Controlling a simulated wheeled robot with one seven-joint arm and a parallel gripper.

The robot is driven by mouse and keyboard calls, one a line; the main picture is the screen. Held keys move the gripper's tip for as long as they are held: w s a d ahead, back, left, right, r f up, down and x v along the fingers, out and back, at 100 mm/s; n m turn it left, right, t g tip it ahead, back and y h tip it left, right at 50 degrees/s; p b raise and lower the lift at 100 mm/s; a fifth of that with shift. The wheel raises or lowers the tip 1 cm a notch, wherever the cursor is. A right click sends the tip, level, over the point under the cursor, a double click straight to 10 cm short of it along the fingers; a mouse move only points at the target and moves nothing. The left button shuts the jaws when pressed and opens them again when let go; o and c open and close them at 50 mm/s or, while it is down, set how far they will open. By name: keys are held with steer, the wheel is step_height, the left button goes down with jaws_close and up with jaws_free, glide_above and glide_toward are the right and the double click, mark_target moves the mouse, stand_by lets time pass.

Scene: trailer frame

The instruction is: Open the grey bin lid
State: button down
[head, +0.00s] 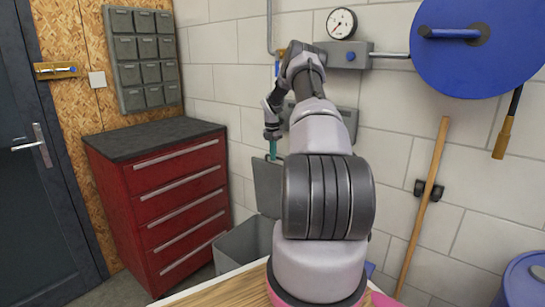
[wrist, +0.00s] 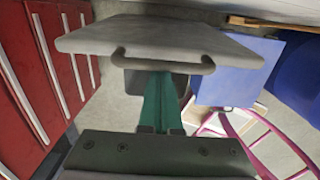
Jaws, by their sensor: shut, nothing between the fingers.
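The grey bin (head: 240,246) stands on the floor between the red cabinet and my arm, with part of its open top showing. Its grey lid (head: 268,186) is raised and stands steeply above the bin near the wall. In the wrist view the lid (wrist: 190,38) is a broad grey plate with a curved lip or handle at its near edge. My gripper (head: 272,147) has teal fingers, shut and empty, at the lid's upper edge. In the wrist view the fingertips (wrist: 160,76) reach under the lip; I cannot tell whether they touch it. My arm hides the bin's right side.
A red drawer cabinet (head: 165,195) stands close on the left. The block wall (head: 235,85) is right behind the bin. A blue disc (head: 470,45), a gauge (head: 341,22) and a wooden-handled tool (head: 425,205) are on the wall. A blue drum (head: 525,280) stands at the right.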

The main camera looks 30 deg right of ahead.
steer(key=shift+r, duration=0.1)
step_height(320, 180, up, 10)
steer(key=s+a+f+t+h, duration=0.1)
steer(key=s+a+h, duration=0.2)
steer(key=a+h, duration=0.15)
steer(key=s+a+f+t+h, duration=0.1)
steer(key=s+a+h, duration=0.15)
steer(key=a, duration=0.35)
steer(key=w+d+r+x, duration=0.1)
steer(key=x, duration=1.1)
steer(key=shift+w+d+r, duration=0.2)
steer(key=shift+w+d, duration=0.25)
